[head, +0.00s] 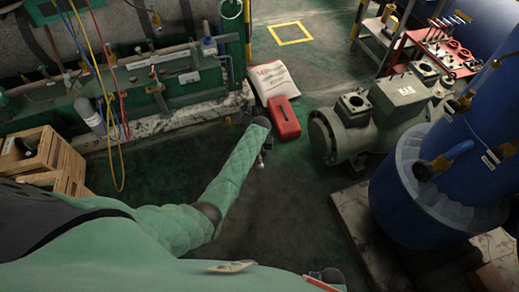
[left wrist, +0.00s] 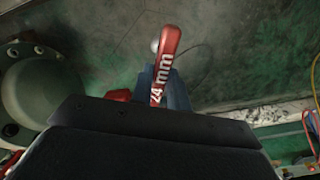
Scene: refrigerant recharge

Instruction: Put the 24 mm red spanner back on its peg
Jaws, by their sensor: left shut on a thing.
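The red spanner (left wrist: 166,62), with "24 mm" in white on its handle, is held in my left gripper (left wrist: 168,88) in the left wrist view. In the head view, my left arm reaches forward over the floor. The left gripper (head: 262,150) is mostly hidden by the arm there, and only a small red and white bit of the spanner (head: 261,160) shows. No fingers of my right gripper show. I cannot make out the spanner's peg.
A red tool rack (head: 440,52) with several tools stands at the upper right. A grey-green compressor (head: 375,115) and a blue tank (head: 430,190) stand on the right. A red case (head: 284,118) and white sack (head: 272,82) lie ahead. Wooden crates (head: 45,160) stand left. Middle floor is clear.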

